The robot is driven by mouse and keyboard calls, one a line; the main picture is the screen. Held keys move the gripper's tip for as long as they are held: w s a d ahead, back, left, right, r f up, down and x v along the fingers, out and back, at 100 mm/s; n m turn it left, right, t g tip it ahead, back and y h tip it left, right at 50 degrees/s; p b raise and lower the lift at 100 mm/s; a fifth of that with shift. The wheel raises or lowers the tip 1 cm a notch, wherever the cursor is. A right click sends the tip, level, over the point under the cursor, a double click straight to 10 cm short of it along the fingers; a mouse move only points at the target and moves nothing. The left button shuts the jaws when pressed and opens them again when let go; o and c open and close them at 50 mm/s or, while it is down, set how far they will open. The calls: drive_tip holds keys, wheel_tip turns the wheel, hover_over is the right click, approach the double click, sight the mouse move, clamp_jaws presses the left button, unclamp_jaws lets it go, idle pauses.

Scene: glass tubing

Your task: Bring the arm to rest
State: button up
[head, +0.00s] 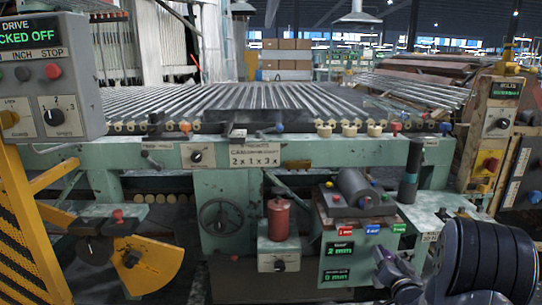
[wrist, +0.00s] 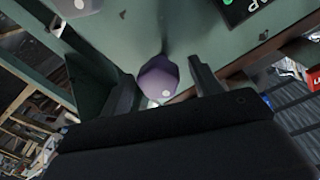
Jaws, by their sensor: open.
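My gripper (wrist: 165,84) shows in the wrist view, its two dark fingers spread apart. A rounded purple knob-like thing (wrist: 158,80) lies between the fingers in that view; I cannot tell whether the fingers touch it. Behind it is a green panel (wrist: 118,28) with part of a dark display (wrist: 240,8). In the head view, my dark arm (head: 485,262) fills the lower right corner, in front of the green box with the "2 mm" display (head: 339,250). The fingertips are not clear in the head view.
The green machine (head: 135,155) with its bed of glass tubes (head: 260,98) stands ahead. A red canister (head: 278,219), a handwheel (head: 221,216) and a yellow quadrant (head: 150,262) are at its front.

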drive_tip(key=shift+n, duration=0.9)
drive_tip(key=shift+s, duration=0.1)
